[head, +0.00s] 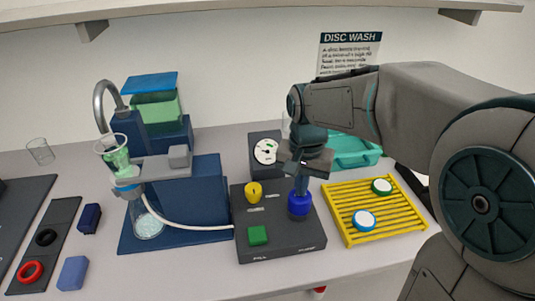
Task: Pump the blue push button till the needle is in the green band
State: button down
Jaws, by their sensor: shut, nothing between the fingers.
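The blue push button (299,206) stands on the right of a dark control box (283,241). My gripper (301,190) is shut and points down directly over the button, its fingertips at or just above the button's top; I cannot tell whether they touch. The round gauge (266,151) is on a dark block behind the control box. Its white face shows a small green patch and a dark needle. The needle's exact position is too small to read. The gripper hides part of the button's top.
A yellow knob (253,192) and a green square button (258,235) share the control box. A yellow rack (375,212) with two capped discs lies to the right. The filter rig (177,203) with glassware and a white tube stands left. A teal tray (353,151) lies behind my arm.

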jog(key=shift+f+b, duration=0.9)
jog(key=shift+f, duration=0.55)
notch_tip(320, 180, up, 4)
jog(key=p, duration=0.3)
jog(key=shift+r+p, duration=0.25)
jog(key=shift+p, duration=0.1)
jog(key=shift+f, duration=0.1)
jog(key=shift+f+b, duration=1.75)
jog(key=shift+f, duration=0.45)
notch_tip(320, 180, up, 5)
jog(key=p, duration=0.3)
jog(key=shift+f+p, duration=0.2)
jog(key=shift+p, duration=0.15)
jog(key=shift+f, duration=0.2)
